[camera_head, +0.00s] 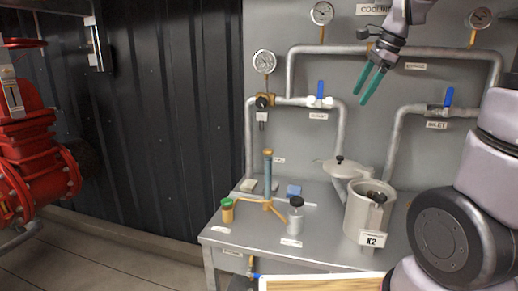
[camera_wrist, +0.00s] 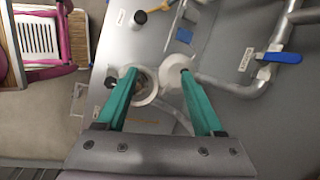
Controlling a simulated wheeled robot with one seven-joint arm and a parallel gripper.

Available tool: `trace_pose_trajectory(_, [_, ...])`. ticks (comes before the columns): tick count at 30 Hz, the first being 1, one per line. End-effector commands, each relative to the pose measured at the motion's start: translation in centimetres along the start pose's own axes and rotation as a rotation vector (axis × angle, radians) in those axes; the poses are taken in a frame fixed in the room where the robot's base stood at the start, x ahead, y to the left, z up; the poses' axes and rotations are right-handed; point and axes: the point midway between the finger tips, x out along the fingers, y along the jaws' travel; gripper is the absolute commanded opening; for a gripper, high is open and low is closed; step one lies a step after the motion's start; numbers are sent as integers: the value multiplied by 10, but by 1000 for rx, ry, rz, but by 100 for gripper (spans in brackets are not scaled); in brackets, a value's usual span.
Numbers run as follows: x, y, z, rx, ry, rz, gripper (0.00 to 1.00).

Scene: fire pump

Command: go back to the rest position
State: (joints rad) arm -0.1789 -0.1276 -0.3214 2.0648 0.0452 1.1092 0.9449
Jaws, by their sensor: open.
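My gripper (camera_head: 371,83) is open and empty in the head view, with its two green fingers apart. It hangs in the air in front of the grey panel, above the right part of the metal table (camera_head: 330,252). In the wrist view my gripper (camera_wrist: 158,78) shows both green fingers spread, with nothing held between them. The pot's opening also shows in the wrist view (camera_wrist: 146,86).
Pipes with blue-handled valves (camera_head: 320,88) and gauges (camera_head: 264,62) line the panel near my gripper. A grey bottle (camera_head: 295,216), a small orange-green jar (camera_head: 227,210) and a blue column on an orange-footed stand (camera_head: 267,180) occupy the table. A red pump (camera_head: 35,150) stands at left.

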Motion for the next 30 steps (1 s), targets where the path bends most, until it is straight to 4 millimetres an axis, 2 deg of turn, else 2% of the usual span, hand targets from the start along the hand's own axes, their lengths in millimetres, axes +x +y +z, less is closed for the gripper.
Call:
trace_pose_trajectory(1, [-14,18,8,-115,-3,-34,69])
trace_pose_trajectory(6, [-41,74,30,-539,40,-124,69])
trace_pose_trajectory(12, [-53,133,46,-979,158,-190,69])
trace_pose_trajectory(15, [-53,152,49,-1125,213,-199,69])
trace_pose_trajectory(21, [-51,166,50,-1245,260,-199,69])
trace_pose_trajectory(30, [-52,166,51,-1248,261,-199,69])
